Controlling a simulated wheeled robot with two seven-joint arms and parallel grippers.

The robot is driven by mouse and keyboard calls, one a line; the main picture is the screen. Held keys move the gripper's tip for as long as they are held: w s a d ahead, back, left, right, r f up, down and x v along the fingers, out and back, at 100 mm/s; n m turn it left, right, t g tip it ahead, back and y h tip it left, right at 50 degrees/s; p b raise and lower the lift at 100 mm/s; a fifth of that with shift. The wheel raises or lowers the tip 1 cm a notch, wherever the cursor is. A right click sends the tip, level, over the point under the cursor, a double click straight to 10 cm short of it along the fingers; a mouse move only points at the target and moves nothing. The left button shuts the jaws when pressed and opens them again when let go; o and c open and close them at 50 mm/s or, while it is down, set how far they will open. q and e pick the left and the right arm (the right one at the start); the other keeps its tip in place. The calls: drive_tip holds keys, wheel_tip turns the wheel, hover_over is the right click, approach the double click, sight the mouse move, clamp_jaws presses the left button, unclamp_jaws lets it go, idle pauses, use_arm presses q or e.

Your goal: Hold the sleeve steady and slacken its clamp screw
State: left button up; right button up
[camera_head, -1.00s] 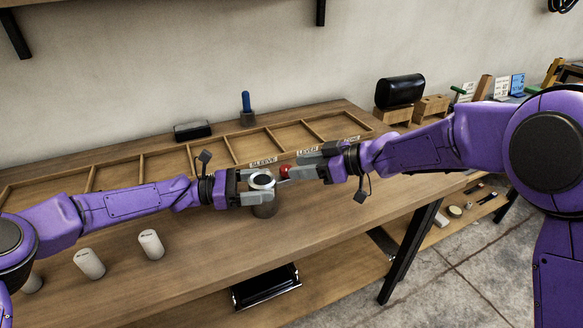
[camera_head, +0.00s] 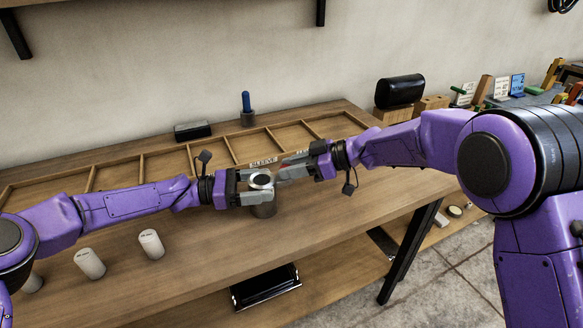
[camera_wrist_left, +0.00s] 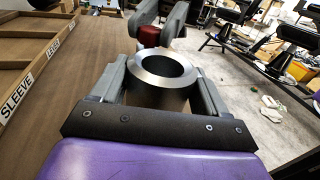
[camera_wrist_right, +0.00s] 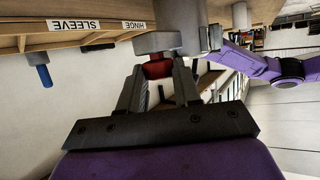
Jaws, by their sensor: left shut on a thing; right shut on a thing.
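The sleeve is a silver ring-topped cylinder (camera_head: 260,180), standing upright above the bench; its open top and dark bore show in the left wrist view (camera_wrist_left: 162,72). My left gripper (camera_head: 258,187) is shut on the sleeve, one finger on each side. A red screw head (camera_wrist_left: 148,36) sits beside the sleeve, on its far side in the left wrist view. My right gripper (camera_head: 283,170) is shut on this red head, which shows between its fingertips in the right wrist view (camera_wrist_right: 158,69). The head view mostly hides the red head behind the fingers.
A divided wooden tray with label strips (camera_head: 141,166) lies along the back of the bench (camera_head: 190,262). Several white cylinders (camera_head: 151,244) stand at the left front. A blue-handled tool (camera_head: 247,105) stands in a holder behind. The bench's front centre is clear.

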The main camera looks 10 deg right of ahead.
drive_tip(key=shift+w+n+g, duration=0.2)
drive_tip(key=shift+n+g, duration=1.1)
drive_tip(key=shift+g, duration=0.2)
drive_tip(key=shift+d+y, duration=0.1)
drive_tip(key=shift+y, duration=0.2)
drive_tip(key=o, duration=0.8)
drive_tip(key=v, duration=1.2)
use_arm(q)
drive_tip(key=o, duration=1.3)
